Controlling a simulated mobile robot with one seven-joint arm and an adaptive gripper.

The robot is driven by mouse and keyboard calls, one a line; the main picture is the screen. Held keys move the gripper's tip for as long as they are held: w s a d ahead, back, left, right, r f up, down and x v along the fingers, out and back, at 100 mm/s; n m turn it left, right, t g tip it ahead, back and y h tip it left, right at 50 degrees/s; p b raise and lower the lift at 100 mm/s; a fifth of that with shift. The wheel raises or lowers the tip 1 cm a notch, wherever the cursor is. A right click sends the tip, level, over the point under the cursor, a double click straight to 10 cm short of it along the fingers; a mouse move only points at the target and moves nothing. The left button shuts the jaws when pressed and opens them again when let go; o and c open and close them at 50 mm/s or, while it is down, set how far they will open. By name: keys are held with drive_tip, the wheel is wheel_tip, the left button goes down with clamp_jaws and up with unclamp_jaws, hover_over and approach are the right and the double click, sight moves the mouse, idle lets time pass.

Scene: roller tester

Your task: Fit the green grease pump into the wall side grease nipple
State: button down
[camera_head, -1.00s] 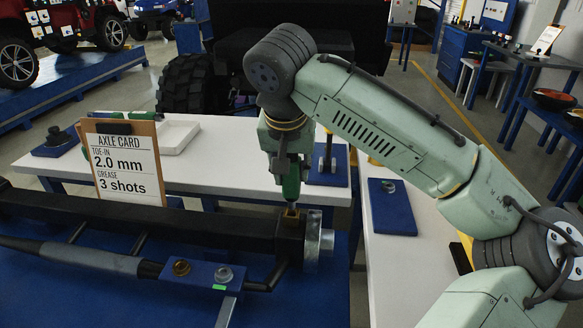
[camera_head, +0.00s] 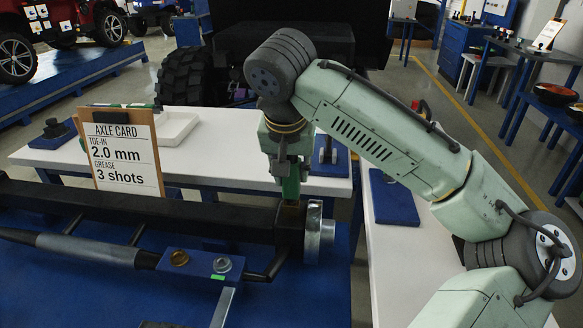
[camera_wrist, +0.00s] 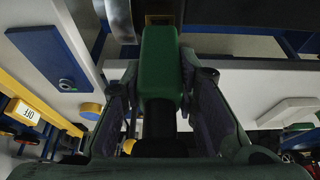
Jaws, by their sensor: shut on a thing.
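My gripper (camera_head: 288,172) is shut on the green grease pump (camera_head: 291,188) and holds it upright over the right end of the dark axle beam (camera_head: 150,215). The pump's lower end meets the brass-coloured nipple block (camera_head: 290,206) beside the silver hub disc (camera_head: 314,232). The nipple itself is hidden, so I cannot tell whether the pump is fully seated on it. In the wrist view the green pump (camera_wrist: 160,65) lies between both fingers of my gripper (camera_wrist: 160,92), with a brass patch (camera_wrist: 160,19) just past its far end.
The axle card (camera_head: 122,150) stands behind the beam on the left. A tie rod (camera_head: 88,248) with a blue clamp plate (camera_head: 200,264) lies in front. White tables stand behind and to the right. A blue block (camera_head: 393,200) sits on the right table.

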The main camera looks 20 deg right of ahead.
drive_tip(key=shift+f, duration=0.3)
drive_tip(key=c, duration=1.2)
unclamp_jaws()
